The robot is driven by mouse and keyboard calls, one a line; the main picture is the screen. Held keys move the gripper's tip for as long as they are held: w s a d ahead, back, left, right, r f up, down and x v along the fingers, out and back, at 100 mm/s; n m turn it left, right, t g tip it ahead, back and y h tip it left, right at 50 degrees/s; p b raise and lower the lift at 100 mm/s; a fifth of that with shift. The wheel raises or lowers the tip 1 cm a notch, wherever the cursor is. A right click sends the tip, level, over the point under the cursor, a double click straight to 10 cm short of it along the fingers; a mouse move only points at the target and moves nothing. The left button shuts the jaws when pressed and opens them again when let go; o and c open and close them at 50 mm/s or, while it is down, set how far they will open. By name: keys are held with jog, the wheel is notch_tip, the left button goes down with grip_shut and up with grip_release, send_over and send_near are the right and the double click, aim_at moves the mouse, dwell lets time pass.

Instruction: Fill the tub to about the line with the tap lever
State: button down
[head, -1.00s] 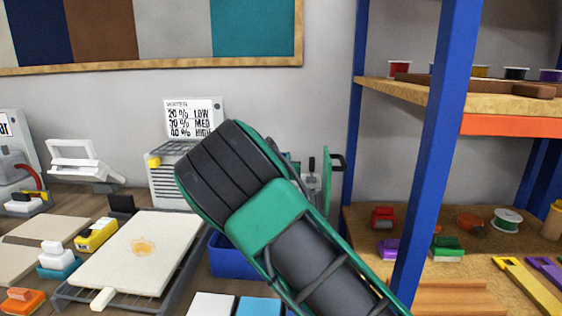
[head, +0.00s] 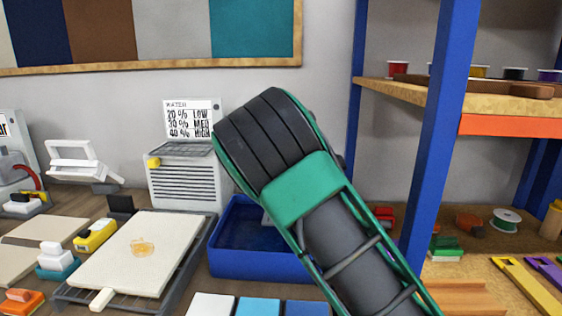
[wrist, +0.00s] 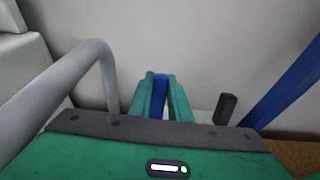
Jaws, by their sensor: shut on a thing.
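In the wrist view, my gripper (wrist: 162,80) is shut on a narrow blue piece, which looks like the tap lever (wrist: 161,92). A grey curved pipe (wrist: 97,60), seemingly the tap spout, arches on the left of the fingers. My forearm hides the gripper and the tap in the head view.
A white unit (head: 187,180) with a water sign (head: 190,118) stands left of the tub. A pale board (head: 135,255) lies in front of it. A blue shelf post (head: 432,150) rises close to my arm's right. A dark knob (wrist: 226,106) sits right of the fingers.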

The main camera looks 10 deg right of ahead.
jog(key=c, duration=1.6)
grip_release()
jog(key=shift+w, duration=0.1)
jog(key=shift+c, duration=0.2)
jog(key=v, duration=1)
jog(key=shift+s, duration=0.35)
jog(key=shift+s+a, duration=0.1)
jog(key=shift+a, duration=0.1)
